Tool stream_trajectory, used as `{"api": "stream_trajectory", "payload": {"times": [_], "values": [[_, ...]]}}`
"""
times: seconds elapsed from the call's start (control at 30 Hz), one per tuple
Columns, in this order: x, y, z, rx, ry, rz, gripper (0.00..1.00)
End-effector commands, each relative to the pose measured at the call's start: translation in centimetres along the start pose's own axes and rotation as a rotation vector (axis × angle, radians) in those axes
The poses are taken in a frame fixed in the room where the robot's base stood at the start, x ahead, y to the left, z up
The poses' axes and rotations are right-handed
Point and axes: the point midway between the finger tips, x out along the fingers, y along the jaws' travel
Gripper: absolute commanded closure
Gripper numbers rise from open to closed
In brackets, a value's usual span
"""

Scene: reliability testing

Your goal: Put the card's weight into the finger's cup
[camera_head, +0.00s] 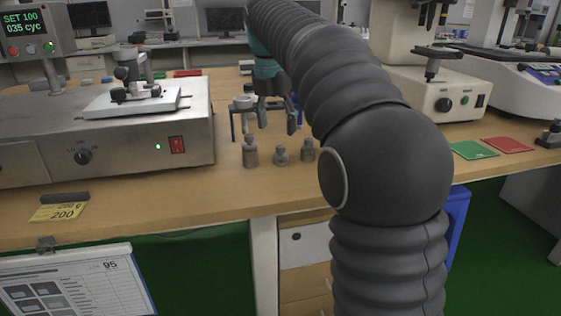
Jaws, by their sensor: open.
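The yellow card (58,212) lies at the table's front left and reads 200. Three grey metal weights stand in a row near the table's front edge: a tall left weight (250,153), a short middle weight (281,156) and a right weight (308,151). My gripper (277,124) is open, with its fingers pointing down behind and above the weights; nothing shows between them. A metal finger mechanism (132,68) stands on the tester at left; I cannot make out its cup clearly. A small pale round piece (243,102) shows beside my gripper, partly hidden.
The steel tester (110,135) fills the table's left side; its display (24,22) reads SET 100, 035 CYC. Another machine (440,107) stands at right. A green mat (472,150) and a red mat (509,145) lie beyond my arm. The table front (160,188) has bare room.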

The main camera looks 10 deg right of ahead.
Motion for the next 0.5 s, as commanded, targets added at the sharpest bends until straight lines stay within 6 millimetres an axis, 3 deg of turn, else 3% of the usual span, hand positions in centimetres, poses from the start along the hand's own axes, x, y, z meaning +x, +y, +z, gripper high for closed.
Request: {"api": "stream_trajectory", "payload": {"times": [0.27, 0.5], "values": [[2.0, -0.1, 0.1, 0.002, 0.0, 0.0, 0.35], [5.3, -0.2, 0.4, 0.002, 0.001, -0.001, 0.35]]}}
